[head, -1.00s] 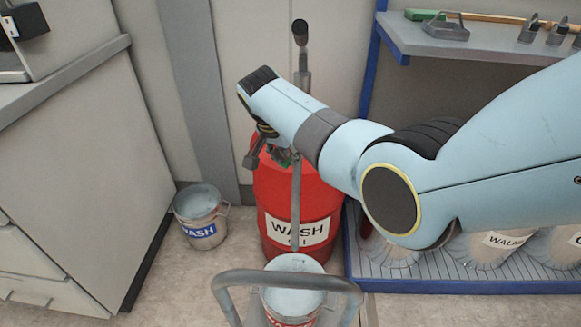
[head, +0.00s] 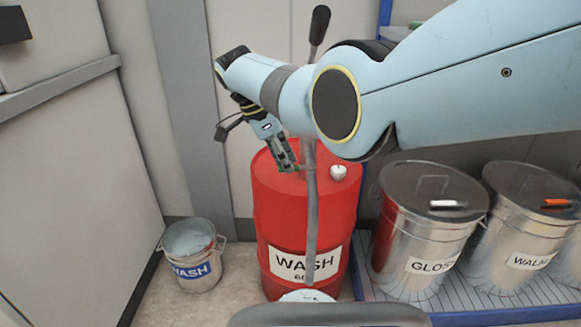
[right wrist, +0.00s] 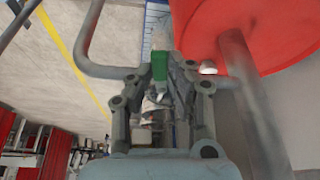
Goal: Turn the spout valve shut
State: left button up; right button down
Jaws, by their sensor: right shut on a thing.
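The red drum (head: 280,215) marked WASH stands upright in the middle of the head view. A grey pump pipe (head: 311,215) runs down its front, and a pump lever (head: 319,25) with a black grip rises above. My right gripper (head: 288,165) is over the drum top, beside the pipe. In the right wrist view the gripper (right wrist: 165,75) has its fingers closed around a small green piece (right wrist: 159,65), which looks like the valve handle. The valve body is mostly hidden by my arm and fingers. My left gripper is not in view.
A pail (head: 193,258) labelled WASH stands on the floor left of the drum. Another pail (head: 306,296) is below the pipe, partly cut off by a grey bar (head: 328,313). Lidded metal bins (head: 420,225) stand on the right. A grey cabinet (head: 65,190) is at left.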

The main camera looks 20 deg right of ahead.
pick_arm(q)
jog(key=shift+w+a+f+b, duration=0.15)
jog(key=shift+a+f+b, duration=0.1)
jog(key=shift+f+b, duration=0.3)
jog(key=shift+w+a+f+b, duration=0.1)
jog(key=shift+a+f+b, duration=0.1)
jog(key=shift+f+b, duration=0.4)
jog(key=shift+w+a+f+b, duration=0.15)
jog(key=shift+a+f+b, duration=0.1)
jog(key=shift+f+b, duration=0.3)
pick_arm(e)
jog(key=shift+w+d+m+g, duration=0.2)
jog(key=shift+w+m, duration=0.15)
jog(key=shift+m, duration=0.3)
jog(key=shift+w+d+m+g, duration=0.1)
jog(key=shift+w+m+g, duration=0.15)
jog(key=shift+m, duration=0.4)
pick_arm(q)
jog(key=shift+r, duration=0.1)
pick_arm(e)
jog(key=c, duration=1.3)
grip_release()
jog(key=shift+w, duration=0.1)
jog(key=shift+o, duration=0.2)
jog(key=v, duration=1.2)
jog(key=shift+d, duration=0.15)
